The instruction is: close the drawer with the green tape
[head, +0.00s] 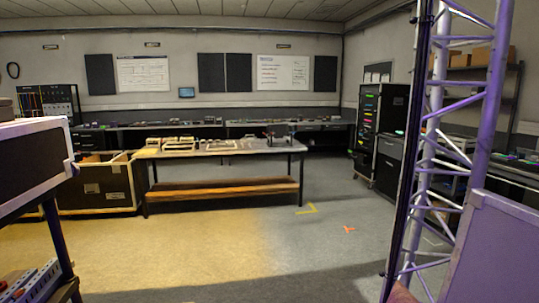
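No drawer with green tape can be made out for certain in the head view. A grey drawer cabinet (387,165) stands at the right, beside a tall black rack (380,112) with coloured strips, some of them green. A small green spot (399,132) shows at the top of that cabinet; I cannot tell whether it is tape. No drawer there is clearly pulled out. My gripper is not in view.
A lattice truss (450,130) rises close at the right, beside a purple-lit panel (492,250). A black case (30,160) is close at the left. A workbench (220,148) with a wooden lower shelf stands mid-room, next to an open crate (97,190). The floor (240,255) ahead is clear.

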